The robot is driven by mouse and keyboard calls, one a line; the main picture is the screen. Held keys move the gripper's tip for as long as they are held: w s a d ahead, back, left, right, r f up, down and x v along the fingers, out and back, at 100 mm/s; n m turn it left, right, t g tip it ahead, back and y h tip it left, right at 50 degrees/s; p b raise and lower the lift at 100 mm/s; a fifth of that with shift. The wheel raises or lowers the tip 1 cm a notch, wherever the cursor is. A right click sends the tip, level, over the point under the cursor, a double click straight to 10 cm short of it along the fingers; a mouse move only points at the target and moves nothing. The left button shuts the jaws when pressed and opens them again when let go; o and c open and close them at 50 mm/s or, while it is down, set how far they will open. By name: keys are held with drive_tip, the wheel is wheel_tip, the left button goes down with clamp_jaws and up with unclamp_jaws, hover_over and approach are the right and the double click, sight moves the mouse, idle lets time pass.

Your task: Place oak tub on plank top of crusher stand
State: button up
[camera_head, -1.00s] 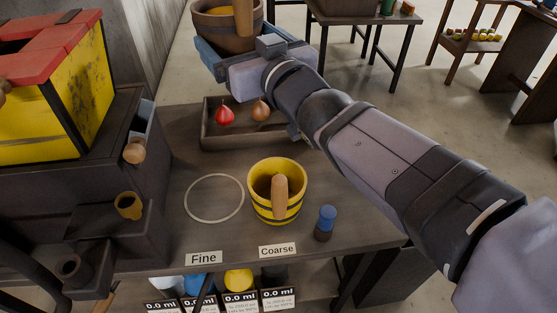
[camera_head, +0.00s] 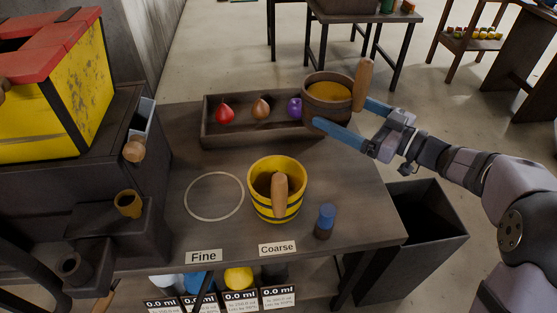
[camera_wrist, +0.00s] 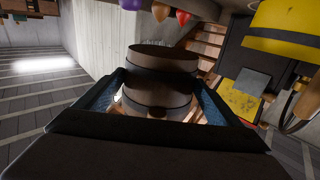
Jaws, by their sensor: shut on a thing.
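The brown oak tub (camera_head: 328,116) has a light wooden handle and orange-yellow contents. My gripper (camera_head: 343,113) is shut on it, with blue fingers on either side of its wall. In the head view the tub overlaps the right end of the wooden tray; I cannot tell how high above it the tub hangs. In the wrist view the tub (camera_wrist: 160,66) sits between both fingers, its lower part partly hidden. The dark plank top of the crusher stand (camera_head: 330,185) lies below and to the left, beside the yellow and red crusher (camera_head: 50,115).
A yellow banded tub (camera_head: 262,206) stands behind the Coarse label. A white ring (camera_head: 188,200) marks the planks behind the Fine label. A blue-topped cylinder (camera_head: 326,218) stands near the front right. The tray (camera_head: 222,139) holds red, brown and purple pieces. An open dark bin (camera_head: 425,235) is right.

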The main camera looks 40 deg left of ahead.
drive_tip(key=shift+w+d+f+b, duration=0.1)
drive_tip(key=shift+d+f+b, duration=0.3)
drive_tip(key=shift+f, duration=1.5)
drive_tip(key=shift+w+d+f+b, duration=0.1)
drive_tip(key=shift+d+f+b, duration=0.25)
drive_tip(key=shift+f, duration=1.6)
drive_tip(key=shift+w+d+f+b, duration=0.1)
drive_tip(key=shift+d+f+b, duration=0.25)
drive_tip(key=shift+f, duration=1.55)
drive_tip(key=shift+f, duration=0.25)
drive_tip(key=o, duration=1.2)
drive_tip(key=shift+r, duration=0.2)
drive_tip(key=d+p, duration=0.1)
drive_tip(key=d, duration=1.1)
